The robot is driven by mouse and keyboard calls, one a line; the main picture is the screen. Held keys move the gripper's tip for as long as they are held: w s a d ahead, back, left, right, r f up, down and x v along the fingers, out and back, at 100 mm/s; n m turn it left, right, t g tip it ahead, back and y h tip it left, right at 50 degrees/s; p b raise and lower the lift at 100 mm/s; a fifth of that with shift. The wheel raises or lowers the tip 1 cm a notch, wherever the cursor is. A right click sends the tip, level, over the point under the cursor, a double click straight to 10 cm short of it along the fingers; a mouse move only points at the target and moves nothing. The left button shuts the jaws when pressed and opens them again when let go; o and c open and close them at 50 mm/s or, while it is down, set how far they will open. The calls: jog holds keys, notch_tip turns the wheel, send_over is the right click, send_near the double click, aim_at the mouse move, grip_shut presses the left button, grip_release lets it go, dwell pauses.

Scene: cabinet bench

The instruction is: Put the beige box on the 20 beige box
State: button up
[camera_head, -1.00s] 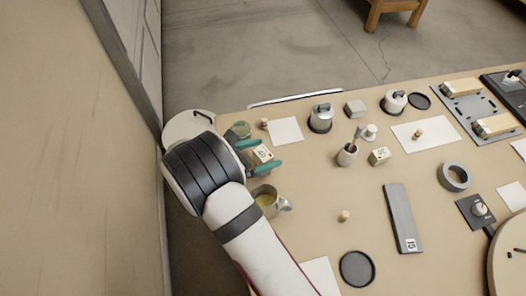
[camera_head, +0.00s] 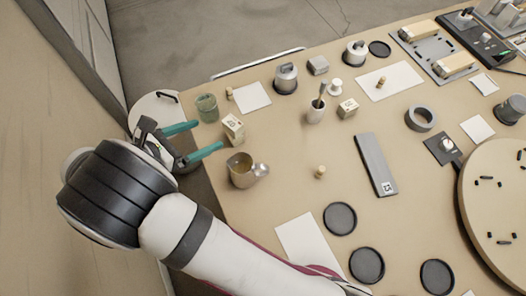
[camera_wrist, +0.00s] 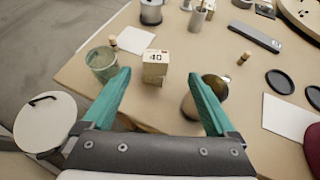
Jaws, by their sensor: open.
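A beige box (camera_head: 232,126) with a dark number on its face stands near the table's left edge. In the wrist view this beige box (camera_wrist: 155,62) has a number like 10 or 40 and seems to rest on a second pale block (camera_wrist: 152,80); I cannot tell surely whether these are two boxes. Another small beige box (camera_head: 348,108) with a hard-to-read mark stands further right, by a cup with a tool. My gripper (camera_head: 209,136) is open and empty, at the table's left edge. Its green fingers point toward the near box, apart from it.
A greenish glass (camera_head: 207,108) stands just behind the near box, and a metal jug (camera_head: 242,170) just in front of it.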

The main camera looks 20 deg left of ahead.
jog(key=w+d+r+m+g+h, duration=0.1)
jog(key=d+r+m+g, duration=0.35)
jog(key=d+m, duration=0.55)
jog(key=w+d+r+m+g+h, duration=0.15)
jog(key=d+r+m+g, duration=0.35)
jog(key=d, duration=0.8)
jog(key=s+d+m+g+y, duration=0.1)
jog(key=s+d+m+y, duration=0.3)
jog(key=s+m, duration=0.3)
jog(key=s+d+m+g+y, duration=0.1)
jog(key=s+d+m+y, duration=0.4)
jog(key=m, duration=0.9)
jog(key=shift+s+r+m, duration=0.4)
jog(key=shift+s, duration=0.5)
